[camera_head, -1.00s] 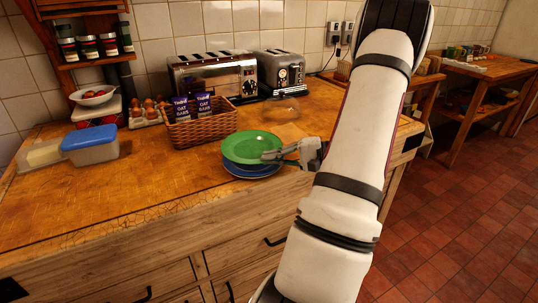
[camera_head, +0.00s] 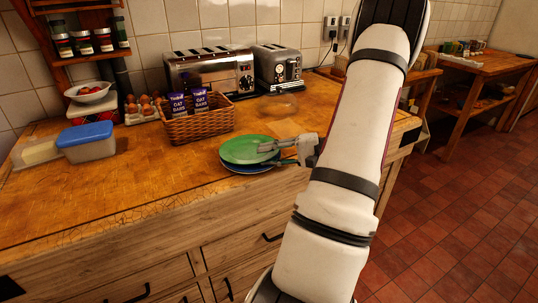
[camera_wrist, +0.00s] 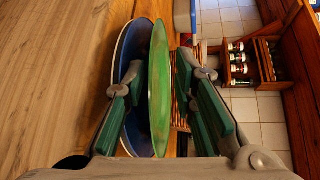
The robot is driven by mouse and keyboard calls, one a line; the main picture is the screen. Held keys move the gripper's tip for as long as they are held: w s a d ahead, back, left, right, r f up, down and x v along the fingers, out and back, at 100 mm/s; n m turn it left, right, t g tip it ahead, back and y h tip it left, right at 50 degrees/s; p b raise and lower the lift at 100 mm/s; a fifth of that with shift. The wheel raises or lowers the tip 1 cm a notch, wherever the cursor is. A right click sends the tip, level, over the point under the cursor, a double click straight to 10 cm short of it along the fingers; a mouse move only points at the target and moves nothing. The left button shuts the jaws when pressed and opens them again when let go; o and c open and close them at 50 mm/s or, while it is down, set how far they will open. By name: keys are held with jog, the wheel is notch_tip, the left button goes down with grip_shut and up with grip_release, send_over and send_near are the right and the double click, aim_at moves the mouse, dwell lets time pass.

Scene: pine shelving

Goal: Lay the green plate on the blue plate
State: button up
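The green plate (camera_head: 240,150) lies over the blue plate (camera_head: 240,170) at the counter's front edge, and the blue rim shows below it. In the wrist view the green plate (camera_wrist: 158,95) stands edge-on next to the blue plate (camera_wrist: 130,45), close to it. Whether they touch all round is hard to tell. My gripper (camera_head: 269,154) is at the right side of the plates. Its fingers are spread, one above and one below the green plate's rim, with visible space beside the plate in the wrist view.
A wicker basket (camera_head: 200,126) with oat bar packs stands behind the plates, with two toasters (camera_head: 212,75) at the wall. A blue-lidded box (camera_head: 87,142) is at left. The counter left of the plates is clear.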

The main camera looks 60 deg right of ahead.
jog(key=v, duration=1.2)
jog(key=shift+a, duration=0.1)
jog(key=w+a+r+n+g+y+p, duration=0.1)
jog(key=w+a+r+n+g+p, duration=0.3)
jog(key=a, duration=0.6)
jog(key=w+a+r+n+g+y+b, duration=0.1)
jog(key=w+a+r+n+g, duration=0.1)
jog(key=w+a+r+g, duration=0.7)
jog(key=s+a+r+n+t+h+p, duration=0.1)
jog(key=s+a+r+n+h+p, duration=0.1)
jog(key=a, duration=0.5)
jog(key=s+a+r+n+t+h+p, duration=0.1)
jog(key=s+a+r+n+h, duration=0.1)
jog(key=s+a, duration=0.4)
jog(key=s+a+r+n+h+p, duration=0.2)
jog(key=s+a+n+h, duration=0.2)
jog(key=a, duration=0.6)
jog(key=shift+s+r+n+t+p, duration=0.2)
jog(key=shift+s+n+t+p, duration=0.15)
jog(key=shift+n, duration=0.25)
